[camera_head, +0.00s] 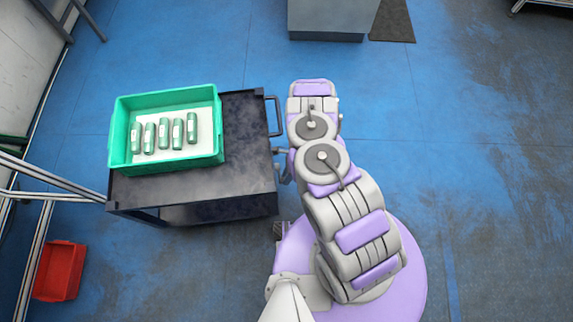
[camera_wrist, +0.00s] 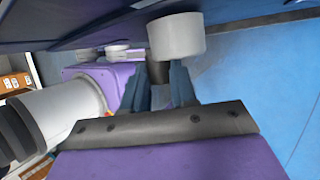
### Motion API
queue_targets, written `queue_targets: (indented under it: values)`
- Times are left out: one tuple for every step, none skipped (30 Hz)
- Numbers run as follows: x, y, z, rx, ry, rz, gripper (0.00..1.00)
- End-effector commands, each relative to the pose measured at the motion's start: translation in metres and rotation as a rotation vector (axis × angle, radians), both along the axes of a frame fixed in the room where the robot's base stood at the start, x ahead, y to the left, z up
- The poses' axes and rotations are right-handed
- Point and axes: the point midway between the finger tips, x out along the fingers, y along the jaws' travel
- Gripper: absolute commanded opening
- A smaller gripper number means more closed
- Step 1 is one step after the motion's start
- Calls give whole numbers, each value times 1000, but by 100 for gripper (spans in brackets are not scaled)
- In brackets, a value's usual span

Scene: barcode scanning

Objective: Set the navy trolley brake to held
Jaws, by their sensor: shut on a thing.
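The navy trolley (camera_head: 192,198) stands left of my arm in the head view, with a dark, worn top. In the wrist view its dark side (camera_wrist: 70,32) runs along the upper edge. My gripper (camera_wrist: 155,85) is at the trolley's right side, its two blue-grey fingers closed around a short dark piece (camera_wrist: 158,72), which I take to be the trolley brake's handle. A pale, rounded cylinder (camera_wrist: 176,38) sits just beyond the fingers and hides part of it. In the head view my arm largely covers the gripper. The brake's setting cannot be read.
A green crate (camera_head: 216,150) with several green cylinders (camera_head: 164,133) stands on the trolley. A push handle (camera_head: 279,116) juts from its right side. A red bin (camera_head: 60,270) lies on the floor lower left. A grey cabinet (camera_head: 327,18) stands at the top. Blue floor (camera_head: 480,150) at right is open.

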Motion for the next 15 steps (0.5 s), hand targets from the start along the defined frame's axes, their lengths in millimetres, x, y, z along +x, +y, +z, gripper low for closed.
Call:
queue_targets:
  values:
    - [1, -1, 2, -1, 3, -1, 0]
    - [1, 0, 2, -1, 5, -2, 0]
    - [1, 0, 1, -1, 7, -3, 0]
    - [1, 0, 1, -1, 9, -3, 0]
    - [0, 0, 1, -1, 9, -3, 0]
    - [1, 0, 1, -1, 9, -3, 0]
    - [0, 0, 1, -1, 9, -3, 0]
    - [1, 0, 1, -1, 9, -3, 0]
    - [1, 1, 1, -1, 9, -3, 0]
    - [1, 1, 1, 0, 9, -3, 0]
    - [1, 1, 1, 0, 9, -3, 0]
    - [1, 1, 1, 0, 9, -3, 30]
    - [1, 1, 1, 0, 8, -3, 33]
    - [0, 1, 1, 0, 8, -3, 35]
    - [0, 1, 1, 0, 9, -2, 39]
